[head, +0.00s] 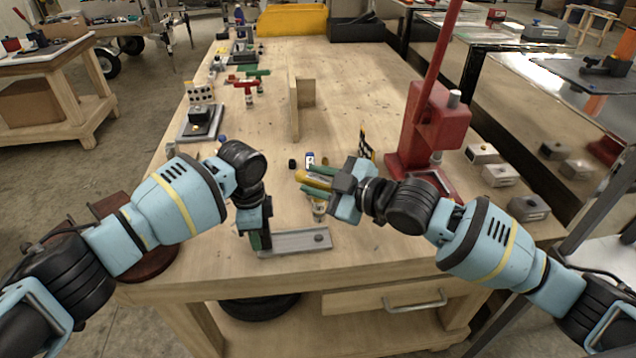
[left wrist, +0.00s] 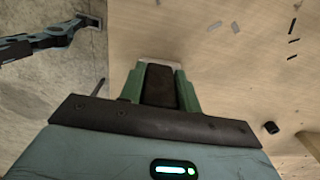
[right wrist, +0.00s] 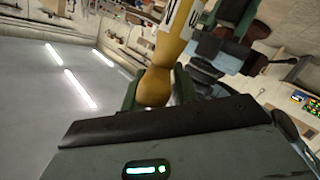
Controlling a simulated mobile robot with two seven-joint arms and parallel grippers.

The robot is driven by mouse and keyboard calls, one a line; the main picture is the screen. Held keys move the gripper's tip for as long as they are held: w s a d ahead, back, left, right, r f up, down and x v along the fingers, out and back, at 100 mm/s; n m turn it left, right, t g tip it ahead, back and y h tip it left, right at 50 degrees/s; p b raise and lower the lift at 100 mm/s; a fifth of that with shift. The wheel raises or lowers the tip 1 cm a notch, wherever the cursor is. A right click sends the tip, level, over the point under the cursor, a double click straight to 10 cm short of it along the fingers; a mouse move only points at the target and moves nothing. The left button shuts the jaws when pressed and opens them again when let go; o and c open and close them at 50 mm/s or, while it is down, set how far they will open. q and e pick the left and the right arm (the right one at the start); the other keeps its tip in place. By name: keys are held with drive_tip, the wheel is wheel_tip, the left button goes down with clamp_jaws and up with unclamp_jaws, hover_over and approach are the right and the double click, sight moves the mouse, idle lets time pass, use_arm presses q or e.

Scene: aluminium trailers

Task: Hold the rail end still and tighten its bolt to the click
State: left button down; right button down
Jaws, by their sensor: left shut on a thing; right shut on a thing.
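A grey metal rail (head: 293,241) lies flat near the front edge of the workbench, with a dark round bolt or hole (head: 319,238) towards its right end. My left gripper (head: 259,238) is shut on the rail's left end; in the left wrist view its green fingers (left wrist: 160,88) close on a dark block. My right gripper (head: 318,181) is shut on a yellow-handled tool (head: 314,178), held above and behind the rail. The yellow handle (right wrist: 155,85) with a white band also shows in the right wrist view.
A red press (head: 432,125) stands right of my right gripper. An upright wooden board (head: 294,100) stands mid-bench. Small grey boxes (head: 500,174) sit on the right, and a dark fixture (head: 199,121) on the left. The bench's front strip beside the rail is mostly bare.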

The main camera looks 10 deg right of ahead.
sight(324, 206)
use_arm(q)
drive_tip(key=shift+f, duration=0.1)
use_arm(e)
drive_tip(key=shift+w+d+f, duration=0.4)
drive_tip(key=shift+w+f, duration=0.35)
drive_tip(key=shift+f, duration=0.1)
drive_tip(key=shift+w+f+n+g+y, duration=0.1)
drive_tip(key=shift+f+n+g+y, duration=0.2)
drive_tip(key=shift+n+g+y, duration=0.55)
drive_tip(key=shift+s+a+r+n+g+y, duration=0.1)
drive_tip(key=shift+n+g+y, duration=0.1)
drive_tip(key=shift+n+g, duration=0.25)
drive_tip(key=shift+s+a+n+g+y, duration=0.15)
drive_tip(key=shift+n+g, duration=0.15)
drive_tip(key=shift+g, duration=0.2)
drive_tip(key=shift+s+r+n+g+y, duration=0.35)
drive_tip(key=shift+r+n+g, duration=0.2)
drive_tip(key=shift+n+g, duration=0.25)
drive_tip(key=shift+s+r+n+g+y, duration=0.35)
drive_tip(key=shift+r+n+g, duration=0.25)
drive_tip(key=shift+g, duration=0.3)
drive_tip(key=shift+f, duration=0.15)
drive_tip(key=shift+f, duration=3.3)
drive_tip(key=shift+w+a+m+t+h, duration=0.1)
drive_tip(key=shift+m+t+h, duration=0.6)
drive_tip(key=shift+m+t, duration=0.85)
drive_tip(key=shift+r, duration=3.45)
